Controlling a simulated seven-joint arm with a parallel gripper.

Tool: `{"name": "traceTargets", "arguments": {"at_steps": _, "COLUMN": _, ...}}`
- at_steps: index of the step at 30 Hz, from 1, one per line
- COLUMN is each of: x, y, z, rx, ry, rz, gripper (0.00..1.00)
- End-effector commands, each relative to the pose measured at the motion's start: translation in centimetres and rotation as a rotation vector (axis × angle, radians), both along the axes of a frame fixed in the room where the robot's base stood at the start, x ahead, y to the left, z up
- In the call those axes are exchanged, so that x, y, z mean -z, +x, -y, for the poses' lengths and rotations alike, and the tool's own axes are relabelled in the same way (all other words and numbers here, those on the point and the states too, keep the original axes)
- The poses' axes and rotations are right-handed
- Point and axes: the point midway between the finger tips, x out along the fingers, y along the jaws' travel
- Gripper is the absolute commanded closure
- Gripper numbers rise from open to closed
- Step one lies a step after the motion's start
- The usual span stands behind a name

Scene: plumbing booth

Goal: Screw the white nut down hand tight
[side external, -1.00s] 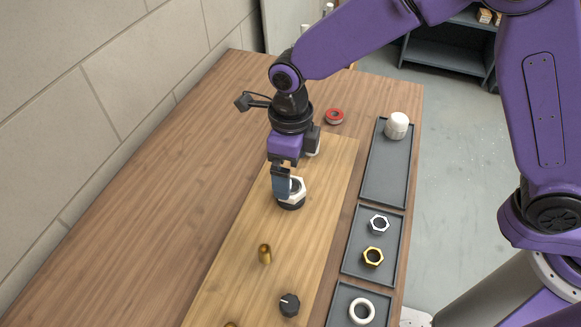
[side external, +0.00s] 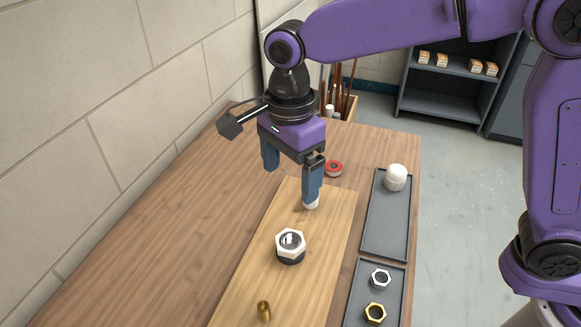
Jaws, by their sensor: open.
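The white hex nut (side external: 290,239) sits on a dark round base (side external: 291,258) on the light wooden board (side external: 250,275). A shiny grey centre shows inside the nut's opening. My gripper (side external: 290,186) is open and empty, raised above and behind the nut. Its two blue-grey fingers are spread wide, one left and one right, and neither touches the nut. Whether the nut is fully seated cannot be told.
A small white piece (side external: 311,203) shows just below the right finger. A brass fitting (side external: 264,311) stands at the front. A red-topped ring (side external: 334,168) lies behind.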

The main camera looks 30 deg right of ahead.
Motion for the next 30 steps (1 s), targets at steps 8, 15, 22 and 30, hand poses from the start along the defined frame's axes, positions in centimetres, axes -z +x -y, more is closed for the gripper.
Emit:
{"name": "traceTargets", "arguments": {"at_steps": 8, "x": 1.0, "y": -0.1, "z": 0.1, "rx": -0.043, "ry": -0.003, "rz": -0.002, "gripper": 0.11}}
{"name": "traceTargets", "arguments": {"at_steps": 15, "x": 4.9, "y": -0.1, "z": 0.1, "rx": -0.041, "ry": -0.003, "rz": -0.003, "gripper": 0.11}}
{"name": "traceTargets", "arguments": {"at_steps": 22, "x": 8.9, "y": -0.1, "z": 0.1, "rx": -0.041, "ry": -0.003, "rz": -0.003, "gripper": 0.11}}
{"name": "traceTargets", "arguments": {"at_steps": 30, "x": 13.4, "y": -0.1, "z": 0.1, "rx": -0.041, "ry": -0.003, "rz": -0.003, "gripper": 0.11}}
